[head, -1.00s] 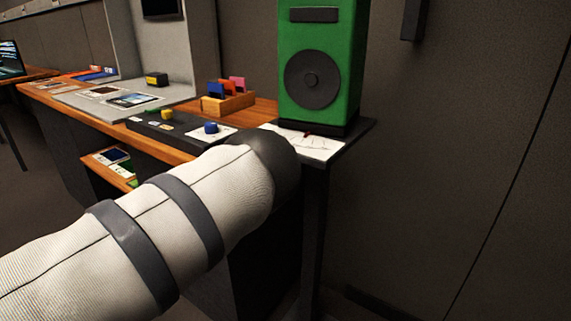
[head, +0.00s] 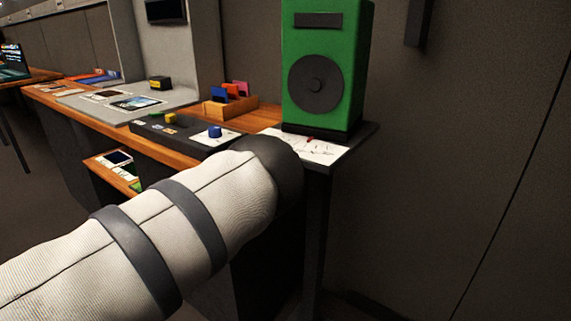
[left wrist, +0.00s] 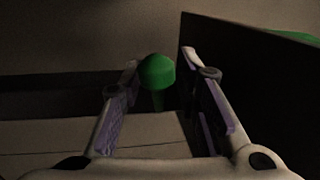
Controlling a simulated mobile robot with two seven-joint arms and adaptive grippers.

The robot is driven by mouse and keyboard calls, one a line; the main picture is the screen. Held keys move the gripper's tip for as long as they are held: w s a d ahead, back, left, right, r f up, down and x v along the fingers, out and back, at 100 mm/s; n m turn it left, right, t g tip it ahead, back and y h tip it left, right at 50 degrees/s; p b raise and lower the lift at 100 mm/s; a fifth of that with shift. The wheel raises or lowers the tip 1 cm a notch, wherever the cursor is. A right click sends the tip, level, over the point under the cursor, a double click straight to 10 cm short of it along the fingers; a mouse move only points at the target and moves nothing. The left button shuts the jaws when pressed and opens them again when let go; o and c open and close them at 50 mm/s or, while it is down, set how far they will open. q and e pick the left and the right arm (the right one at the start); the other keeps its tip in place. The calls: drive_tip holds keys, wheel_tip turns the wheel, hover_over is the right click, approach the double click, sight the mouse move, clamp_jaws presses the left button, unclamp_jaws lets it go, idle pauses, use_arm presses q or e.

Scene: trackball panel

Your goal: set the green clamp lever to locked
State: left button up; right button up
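A green rounded knob (left wrist: 157,72) on a short green stem shows in the left wrist view; it looks like the clamp lever's end. My left gripper (left wrist: 160,60) is open, with one finger on each side of the knob. Gaps show beside the knob, and I cannot tell how deep it lies between the fingers. In the head view my left arm comes in from the left and hides its gripper and the lever. The lever's setting cannot be read. My right gripper is not in view.
A green cabinet (head: 355,70) with a dark disc stands on the bench's right end, beside a marked white sheet (head: 318,150). A panel with a blue knob (head: 215,131) and a wooden card holder (head: 228,106) lie behind my arm. A dark panel (left wrist: 255,85) rises right of my fingers.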

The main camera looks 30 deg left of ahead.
use_arm(q)
drive_tip(key=shift+d, duration=0.1)
drive_tip(key=s+f, duration=0.2)
drive_tip(key=s, duration=1)
